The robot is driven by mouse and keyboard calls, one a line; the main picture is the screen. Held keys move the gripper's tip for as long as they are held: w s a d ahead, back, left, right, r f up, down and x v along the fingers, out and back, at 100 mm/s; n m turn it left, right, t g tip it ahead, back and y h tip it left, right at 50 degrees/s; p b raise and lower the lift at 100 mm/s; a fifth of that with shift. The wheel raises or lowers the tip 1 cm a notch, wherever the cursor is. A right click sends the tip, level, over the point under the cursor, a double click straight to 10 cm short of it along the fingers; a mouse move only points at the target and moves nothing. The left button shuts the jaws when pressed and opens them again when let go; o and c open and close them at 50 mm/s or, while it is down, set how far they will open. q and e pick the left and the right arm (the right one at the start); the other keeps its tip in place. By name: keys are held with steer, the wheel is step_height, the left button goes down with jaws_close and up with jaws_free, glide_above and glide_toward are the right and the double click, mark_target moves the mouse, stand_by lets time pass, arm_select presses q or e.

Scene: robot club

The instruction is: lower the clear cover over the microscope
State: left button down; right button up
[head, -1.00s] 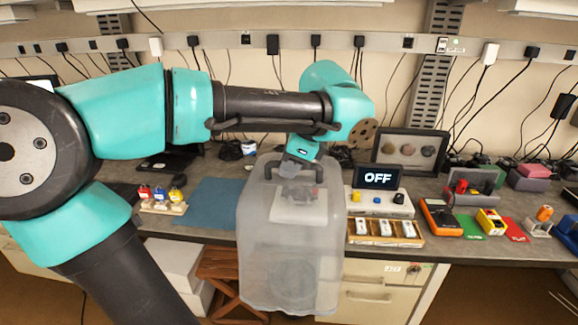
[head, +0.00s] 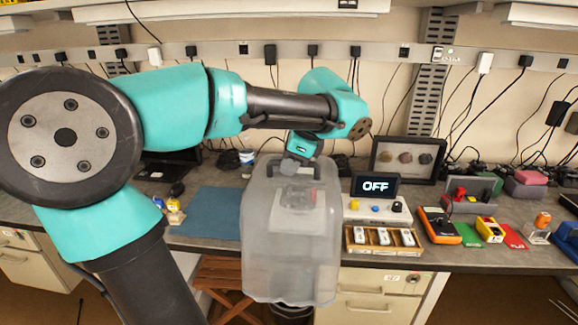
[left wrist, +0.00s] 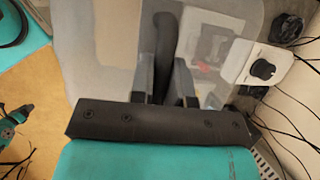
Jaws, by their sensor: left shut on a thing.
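The clear cover (head: 290,250) is a tall, frosted see-through box with a dark handle on top. My left gripper (head: 297,163) is shut on that handle and holds the cover upright. In the left wrist view, the gripper's fingers (left wrist: 167,72) are on either side of the dark handle bar, and the cover (left wrist: 110,50) spreads around them. The cover's lower part hangs in front of the bench edge in the head view. A pale shape with a small dark square shows blurred through the cover; I cannot tell whether it is the microscope. My right gripper is not in view.
A blue mat (head: 212,212) lies on the bench left of the cover. Right of it stand a control box with an "OFF" display (head: 375,186) and a wooden tray (head: 383,240). A framed display (head: 407,158) stands behind. A wooden stool (head: 222,278) is below the bench.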

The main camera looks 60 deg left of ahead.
arm_select(q)
steer(key=shift+a, duration=0.15)
steer(key=shift+w+a, duration=0.55)
steer(key=shift+a, duration=0.25)
steer(key=shift+w+a, duration=0.55)
steer(key=shift+a, duration=0.25)
steer(key=shift+w+a, duration=0.55)
steer(key=shift+a, duration=0.25)
steer(key=shift+w+a, duration=0.55)
steer(key=shift+a, duration=0.3)
steer(key=shift+w+a, duration=0.5)
steer(key=shift+a, duration=0.3)
steer(key=shift+w+a, duration=0.55)
steer(key=shift+a, duration=0.3)
steer(key=shift+w+a, duration=0.55)
steer(key=shift+a, duration=0.25)
steer(key=shift+w+a, duration=0.5)
steer(key=shift+a, duration=0.35)
steer(key=shift+w+a, duration=0.55)
steer(key=shift+a, duration=0.35)
steer(key=shift+w+a, duration=0.7)
steer(key=shift+a, duration=0.3)
steer(key=shift+w+a, duration=0.65)
steer(key=shift+a, duration=0.3)
